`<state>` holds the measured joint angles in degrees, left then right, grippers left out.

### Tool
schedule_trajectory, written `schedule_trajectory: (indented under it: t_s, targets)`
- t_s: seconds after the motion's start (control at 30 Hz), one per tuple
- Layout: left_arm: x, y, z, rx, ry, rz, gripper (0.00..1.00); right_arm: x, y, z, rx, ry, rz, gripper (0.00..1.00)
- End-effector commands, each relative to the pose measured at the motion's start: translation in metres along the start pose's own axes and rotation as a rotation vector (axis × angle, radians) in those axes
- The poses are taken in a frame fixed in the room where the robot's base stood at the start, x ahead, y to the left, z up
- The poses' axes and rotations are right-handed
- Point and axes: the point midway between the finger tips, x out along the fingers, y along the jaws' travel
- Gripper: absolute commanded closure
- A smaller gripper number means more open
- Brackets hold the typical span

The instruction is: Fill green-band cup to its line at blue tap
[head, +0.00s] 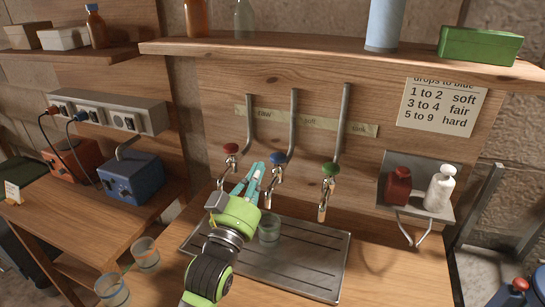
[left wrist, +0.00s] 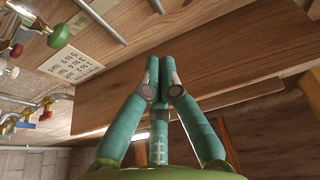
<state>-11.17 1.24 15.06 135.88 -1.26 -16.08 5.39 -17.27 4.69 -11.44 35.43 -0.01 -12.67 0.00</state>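The blue tap (head: 277,159) sits between the red tap (head: 231,149) and the green tap (head: 330,169). My left gripper (head: 256,166) is at the left of the blue handle, fingertips close to it; I cannot tell whether they touch. Its fingers come together at the tips in the left wrist view (left wrist: 160,66), with nothing visible between them. A clear cup (head: 269,230) stands upright on the drip tray (head: 318,262), roughly below the blue spout. Its band colour, line and water level are unclear, and I see no stream. My right gripper is out of view.
Two more clear cups (head: 145,255) (head: 113,290) stand on the bench left of the tray. A small shelf (head: 420,204) at right holds a red bottle (head: 398,186) and a white bottle (head: 440,188). A blue box (head: 131,178) stands at left. A wooden shelf (head: 290,52) runs above the taps.

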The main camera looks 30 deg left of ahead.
Motion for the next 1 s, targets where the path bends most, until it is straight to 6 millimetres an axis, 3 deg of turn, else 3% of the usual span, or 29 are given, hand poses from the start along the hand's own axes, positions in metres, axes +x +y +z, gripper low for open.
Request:
schedule_trajectory:
  t_s: [0.1,0.27,0.7,0.8,1.0]
  targets:
    - [0.002,0.0,-0.001,0.0,0.001,0.0,1.0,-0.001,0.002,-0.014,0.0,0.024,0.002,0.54]
    - [0.017,0.0,-0.003,0.0,0.002,0.0,1.0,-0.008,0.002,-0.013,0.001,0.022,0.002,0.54]
    - [0.104,0.0,0.0,0.0,-0.002,0.0,1.0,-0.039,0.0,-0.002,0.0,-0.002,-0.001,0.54]
    - [0.094,0.0,0.02,-0.001,-0.007,0.0,1.0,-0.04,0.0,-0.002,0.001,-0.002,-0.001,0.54]
    - [0.088,0.0,0.035,0.0,-0.002,0.0,1.0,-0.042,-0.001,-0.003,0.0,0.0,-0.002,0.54]
